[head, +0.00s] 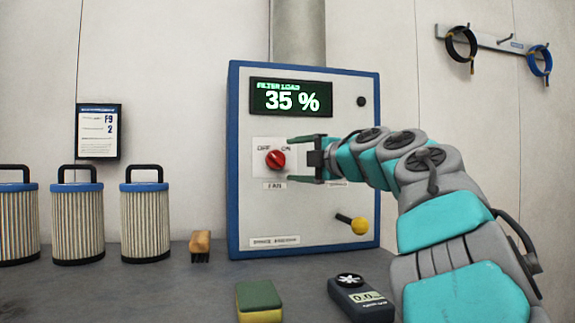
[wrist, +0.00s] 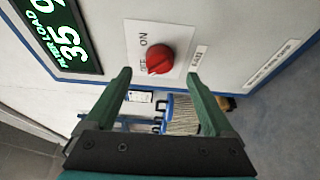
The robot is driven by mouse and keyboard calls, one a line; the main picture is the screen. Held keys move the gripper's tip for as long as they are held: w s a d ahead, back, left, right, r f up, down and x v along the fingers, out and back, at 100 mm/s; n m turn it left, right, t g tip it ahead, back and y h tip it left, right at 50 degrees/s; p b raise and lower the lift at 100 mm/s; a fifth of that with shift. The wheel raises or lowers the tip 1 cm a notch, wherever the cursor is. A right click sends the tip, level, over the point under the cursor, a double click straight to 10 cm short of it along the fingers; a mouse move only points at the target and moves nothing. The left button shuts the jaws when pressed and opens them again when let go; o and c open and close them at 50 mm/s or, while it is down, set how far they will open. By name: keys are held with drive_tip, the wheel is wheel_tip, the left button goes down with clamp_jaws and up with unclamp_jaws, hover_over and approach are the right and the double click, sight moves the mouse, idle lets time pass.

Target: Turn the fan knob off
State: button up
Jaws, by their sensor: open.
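The red fan knob (head: 275,160) sits on a white plate marked OFF at its upper left and ON at its upper right, with a FAN label below. My gripper (head: 292,160) is open, its fingers one above the other just right of the knob in the head view. In the wrist view the knob (wrist: 160,58) shows beyond and between the fingertips of my gripper (wrist: 159,75), with nothing held. I cannot tell whether a finger touches it. Which mark the knob points to is not clear.
The blue-edged cabinet (head: 234,190) has a display (head: 291,98) reading FILTER LOAD 35 % and a yellow-ended lever (head: 358,225) low right. On the bench are several filters (head: 146,225), a brush (head: 200,247), a sponge (head: 258,302) and a meter (head: 360,298).

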drive_tip(key=shift+v, duration=1.2)
